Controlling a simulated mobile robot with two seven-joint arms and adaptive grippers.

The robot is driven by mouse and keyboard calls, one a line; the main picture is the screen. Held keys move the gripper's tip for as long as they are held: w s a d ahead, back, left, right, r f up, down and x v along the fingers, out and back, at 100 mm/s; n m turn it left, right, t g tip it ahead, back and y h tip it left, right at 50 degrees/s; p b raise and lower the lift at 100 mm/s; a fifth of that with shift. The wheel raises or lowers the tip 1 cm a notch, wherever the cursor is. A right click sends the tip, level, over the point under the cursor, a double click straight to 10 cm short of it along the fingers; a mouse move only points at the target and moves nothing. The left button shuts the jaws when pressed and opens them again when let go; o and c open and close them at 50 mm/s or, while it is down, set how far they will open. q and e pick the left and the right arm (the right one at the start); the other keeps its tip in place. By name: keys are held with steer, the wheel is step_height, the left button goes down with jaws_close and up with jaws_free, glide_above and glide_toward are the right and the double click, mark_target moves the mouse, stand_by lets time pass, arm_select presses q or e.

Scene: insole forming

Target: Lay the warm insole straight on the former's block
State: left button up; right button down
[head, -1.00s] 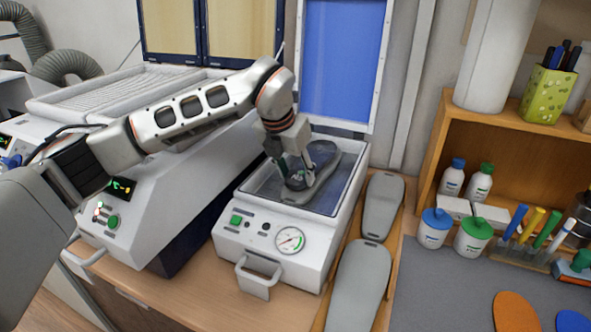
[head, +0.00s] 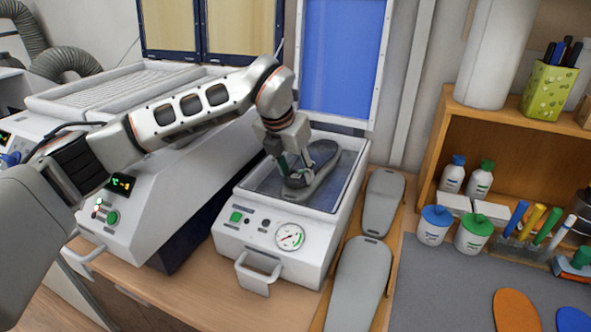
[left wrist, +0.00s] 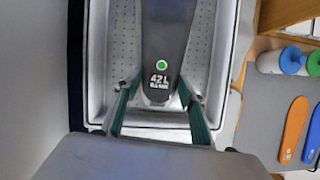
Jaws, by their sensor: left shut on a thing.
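The former (head: 272,218) is a white box with a gauge; its lid (head: 343,60) with a blue sheet stands open. A dark grey insole (head: 322,152) lies lengthwise over the grey block (head: 330,176) in its tray. The left wrist view shows the insole (left wrist: 168,35) with a green dot and a "42 L" mark at the near end. My left gripper (head: 296,180) is shut on this near end, its green fingers (left wrist: 157,108) at either side. The insole hides most of the block, so I cannot tell whether they touch all along. My right gripper is not in view.
Two grey insole-shaped pieces (head: 358,285) lie on a wooden board right of the former. A larger white machine (head: 150,170) stands close on the left. Bottles (head: 435,226) and pens stand by the wooden shelf (head: 445,150). The grey mat (head: 440,290) is partly clear.

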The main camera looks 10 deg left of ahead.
arm_select(q)
steer(key=o, duration=1.4)
steer(key=shift+r, duration=0.1)
steer(key=v, duration=1.2)
